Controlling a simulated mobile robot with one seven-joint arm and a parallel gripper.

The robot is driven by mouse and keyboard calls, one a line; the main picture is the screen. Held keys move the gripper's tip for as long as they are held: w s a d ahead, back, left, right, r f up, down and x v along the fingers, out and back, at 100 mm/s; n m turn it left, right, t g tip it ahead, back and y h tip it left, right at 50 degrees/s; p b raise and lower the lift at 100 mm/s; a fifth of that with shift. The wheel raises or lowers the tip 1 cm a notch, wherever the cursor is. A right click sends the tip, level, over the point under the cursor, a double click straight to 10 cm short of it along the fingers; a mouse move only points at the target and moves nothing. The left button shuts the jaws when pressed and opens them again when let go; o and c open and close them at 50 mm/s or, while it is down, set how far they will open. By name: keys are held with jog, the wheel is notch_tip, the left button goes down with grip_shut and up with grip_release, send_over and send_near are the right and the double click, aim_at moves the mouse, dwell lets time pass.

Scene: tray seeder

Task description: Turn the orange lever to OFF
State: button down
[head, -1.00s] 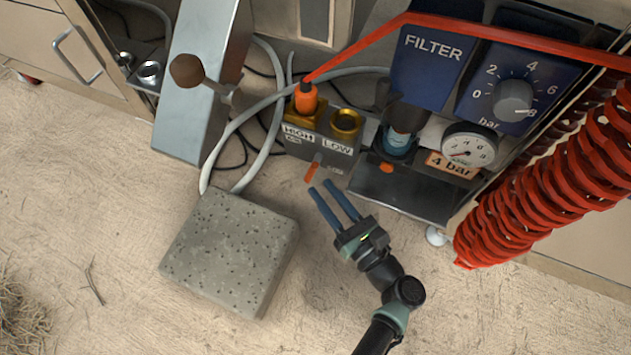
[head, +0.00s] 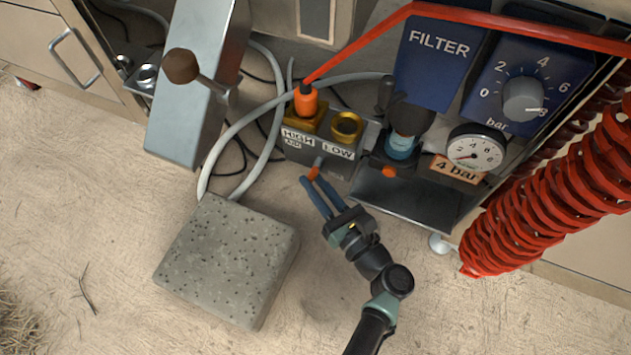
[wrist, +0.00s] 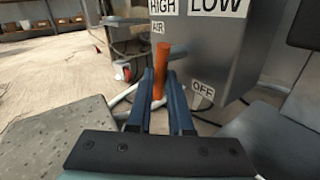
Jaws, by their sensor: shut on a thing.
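The orange lever (head: 314,173) sticks out from the front of the grey valve block (head: 322,150), below the HIGH and LOW labels. In the wrist view the lever (wrist: 161,72) stands nearly upright, pointing up towards the AIR label (wrist: 158,27). The OFF label (wrist: 203,94) is lower and to the right of it. My gripper (head: 313,184) has its blue fingers shut on the lever. In the wrist view my gripper (wrist: 161,85) has one finger on each side of the lever, and its lower part is hidden between them.
An orange plug (head: 305,100) with a red hose sits in the left brass port; the right brass port (head: 346,125) is empty. A speckled stone block (head: 228,258) lies at left on the floor. The filter bowl (head: 403,143) and gauge (head: 474,153) stand at right.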

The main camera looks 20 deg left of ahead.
jog(key=h+p, duration=0.1)
jog(key=p, duration=0.2)
jog(key=n+g+h+p, duration=0.1)
jog(key=p, duration=0.3)
jog(key=shift+d+r+n, duration=0.2)
jog(key=shift+d+n, duration=0.1)
jog(key=shift+d, duration=0.1)
jog(key=shift+f, duration=0.1)
jog(key=c, duration=1.1)
grip_release()
jog(key=shift+d, duration=0.1)
